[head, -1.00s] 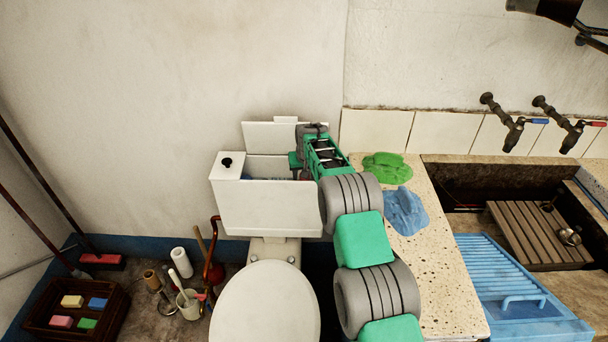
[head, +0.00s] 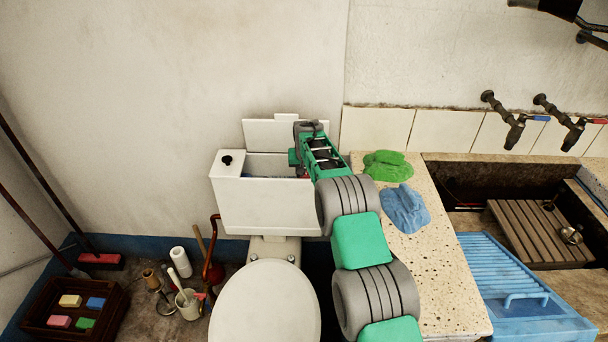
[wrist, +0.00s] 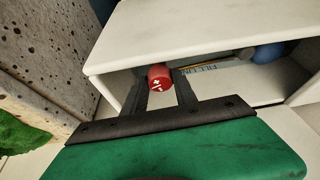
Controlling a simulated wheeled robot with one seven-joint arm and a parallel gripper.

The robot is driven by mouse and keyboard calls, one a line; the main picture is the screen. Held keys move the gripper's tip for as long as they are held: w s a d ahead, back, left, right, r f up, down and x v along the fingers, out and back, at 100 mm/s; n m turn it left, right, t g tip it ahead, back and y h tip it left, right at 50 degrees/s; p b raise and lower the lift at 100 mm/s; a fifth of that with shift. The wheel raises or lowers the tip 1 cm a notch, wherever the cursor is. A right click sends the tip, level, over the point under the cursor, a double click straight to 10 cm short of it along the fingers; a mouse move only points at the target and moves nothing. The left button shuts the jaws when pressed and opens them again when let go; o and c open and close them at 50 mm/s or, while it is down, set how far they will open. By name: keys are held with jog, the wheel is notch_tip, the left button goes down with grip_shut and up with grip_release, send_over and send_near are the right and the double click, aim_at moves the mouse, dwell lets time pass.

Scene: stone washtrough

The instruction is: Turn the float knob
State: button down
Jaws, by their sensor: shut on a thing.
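The float knob (wrist: 160,77) is a red cylinder with white marks on its end, in the wrist view at the upper middle. My gripper (wrist: 163,82) is shut on it, with one dark finger on each side. In the head view my gripper (head: 299,168) reaches into the open top of the white toilet tank (head: 265,207) at its right end. The knob is hidden there. A blue float ball (wrist: 268,53) and a thin yellowish rod show inside the tank in the wrist view.
The tank lid (head: 270,133) stands behind the tank against the wall. A speckled stone counter (head: 447,285) with a green cloth (head: 388,166) and a blue cloth (head: 404,208) lies close on the right of my arm. The closed toilet seat (head: 264,306) is in front.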

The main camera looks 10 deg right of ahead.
jog(key=c, duration=1)
grip_release()
jog(key=shift+f, duration=0.1)
jog(key=shift+w, duration=0.1)
jog(key=s+d+f+v, duration=0.1)
jog(key=s+v, duration=0.1)
jog(key=v, duration=0.8)
jog(key=s+f+v, duration=0.1)
jog(key=s+v, duration=0.1)
jog(key=v, duration=0.9)
jog(key=s+r+n+p, duration=0.15)
jog(key=s+r, duration=0.35)
jog(key=s, duration=0.8)
jog(key=s+f+g+p, duration=0.1)
jog(key=s+f, duration=0.2)
jog(key=s, duration=1.9)
jog(key=shift+y, duration=0.4)
jog(key=shift+f, duration=0.15)
jog(key=shift+c, duration=0.4)
